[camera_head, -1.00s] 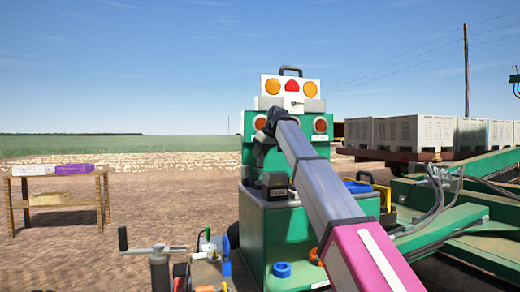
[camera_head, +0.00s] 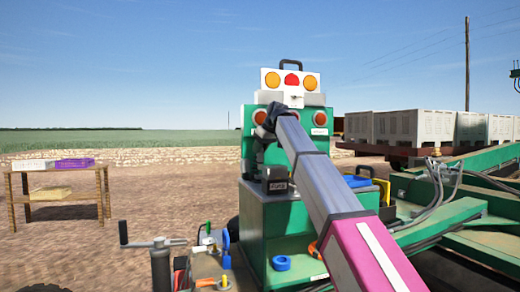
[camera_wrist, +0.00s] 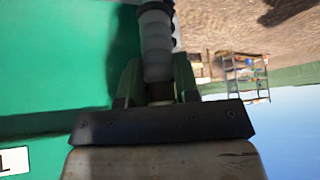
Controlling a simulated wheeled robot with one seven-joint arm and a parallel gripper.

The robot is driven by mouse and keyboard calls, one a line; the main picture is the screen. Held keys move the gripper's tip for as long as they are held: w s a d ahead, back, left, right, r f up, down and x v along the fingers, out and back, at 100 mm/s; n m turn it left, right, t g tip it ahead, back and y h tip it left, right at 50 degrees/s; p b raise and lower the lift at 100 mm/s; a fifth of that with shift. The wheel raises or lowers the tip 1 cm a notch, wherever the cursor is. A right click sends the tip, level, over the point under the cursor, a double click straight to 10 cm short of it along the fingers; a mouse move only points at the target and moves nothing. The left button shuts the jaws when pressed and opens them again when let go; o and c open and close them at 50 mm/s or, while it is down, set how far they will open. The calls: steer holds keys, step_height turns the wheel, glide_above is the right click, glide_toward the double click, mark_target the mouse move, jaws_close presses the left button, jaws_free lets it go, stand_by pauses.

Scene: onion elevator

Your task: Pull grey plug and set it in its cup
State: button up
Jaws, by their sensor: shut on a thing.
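My gripper (camera_wrist: 158,85) shows in the wrist view, its two dark green fingers closed around a pale grey ribbed plug (camera_wrist: 157,45). The plug's far end is dark and reaches the top edge of the picture. I cannot tell which thing is the plug's cup. A blue ring (camera_head: 281,263) lies on the cabinet's lower ledge.
A black box with a label (camera_head: 278,186) sits on the cabinet top, close below my wrist. A crank handle (camera_head: 160,246) and small coloured fittings stand at lower left. A wooden table (camera_head: 58,205) is far left. White crates (camera_head: 415,127) and green machine beams are at right.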

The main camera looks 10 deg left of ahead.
mark_target(260, 162)
steer(key=shift+f, duration=2.5)
stand_by(1.2)
steer(key=o, duration=1.5)
steer(key=shift+r, duration=0.15)
steer(key=shift+r, duration=3.35)
